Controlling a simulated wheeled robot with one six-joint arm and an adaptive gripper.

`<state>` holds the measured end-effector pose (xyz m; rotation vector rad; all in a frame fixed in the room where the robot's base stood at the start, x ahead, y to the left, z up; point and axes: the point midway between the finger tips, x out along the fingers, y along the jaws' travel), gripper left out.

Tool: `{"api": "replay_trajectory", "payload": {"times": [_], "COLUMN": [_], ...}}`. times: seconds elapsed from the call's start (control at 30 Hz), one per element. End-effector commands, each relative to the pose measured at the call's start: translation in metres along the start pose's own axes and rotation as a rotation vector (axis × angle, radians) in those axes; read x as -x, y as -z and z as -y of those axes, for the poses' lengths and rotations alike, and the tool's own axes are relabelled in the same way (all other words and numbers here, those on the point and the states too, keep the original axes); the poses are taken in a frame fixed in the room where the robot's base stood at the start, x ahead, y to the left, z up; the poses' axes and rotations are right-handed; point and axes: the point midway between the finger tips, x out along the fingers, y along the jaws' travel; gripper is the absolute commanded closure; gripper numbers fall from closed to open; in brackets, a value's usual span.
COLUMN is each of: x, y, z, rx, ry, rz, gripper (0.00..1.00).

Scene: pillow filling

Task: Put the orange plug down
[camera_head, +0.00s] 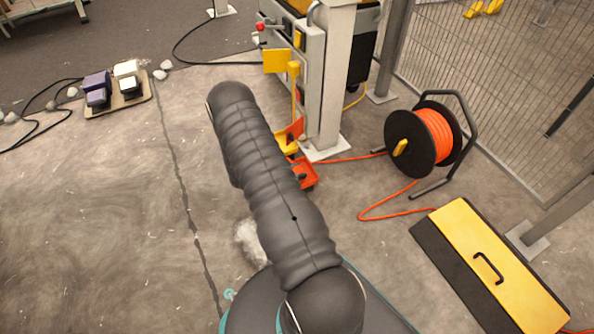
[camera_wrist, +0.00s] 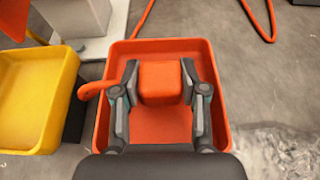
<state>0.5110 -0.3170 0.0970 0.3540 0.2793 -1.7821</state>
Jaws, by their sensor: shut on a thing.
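In the wrist view, my gripper (camera_wrist: 160,90) is shut on the orange plug (camera_wrist: 161,80), a block-like orange piece between its two fingers. The plug is over or inside an orange open tray (camera_wrist: 214,58); I cannot tell whether it touches the tray floor. A curved orange piece (camera_wrist: 97,89) sticks out beside the left finger. In the head view, the orange tray (camera_head: 307,170) shows at the foot of the machine post. My arm hides part of that area, and the gripper is not clearly seen there.
A yellow tray (camera_wrist: 36,98) stands left of the orange one. A cable reel (camera_head: 424,137) with orange cable and a yellow-topped box (camera_head: 485,255) stand at the right. White fluff (camera_head: 250,240) lies on the floor. Foot pedals (camera_head: 117,86) are at the far left. Floor at left is mostly clear.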

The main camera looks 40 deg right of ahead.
Motion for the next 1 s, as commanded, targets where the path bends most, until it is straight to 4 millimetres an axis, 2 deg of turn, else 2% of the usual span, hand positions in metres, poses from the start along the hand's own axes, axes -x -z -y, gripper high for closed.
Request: {"api": "replay_trajectory", "payload": {"times": [0.27,0.3,0.4,0.7,0.87,1.0], "x": [-0.002,-0.002,-0.002,-0.002,0.003,0.028], "y": [0.004,0.004,0.004,0.004,-0.006,-0.008], "z": [0.000,0.000,0.000,0.000,0.000,-0.001], "rx": [-0.001,-0.001,0.000,0.000,-0.001,0.001], "ry": [-0.001,-0.001,0.000,0.000,0.000,-0.005], "rz": [0.000,0.000,0.000,0.000,0.000,0.000], "gripper": [0.99,0.52,0.32,0.32,0.32,0.32]}}
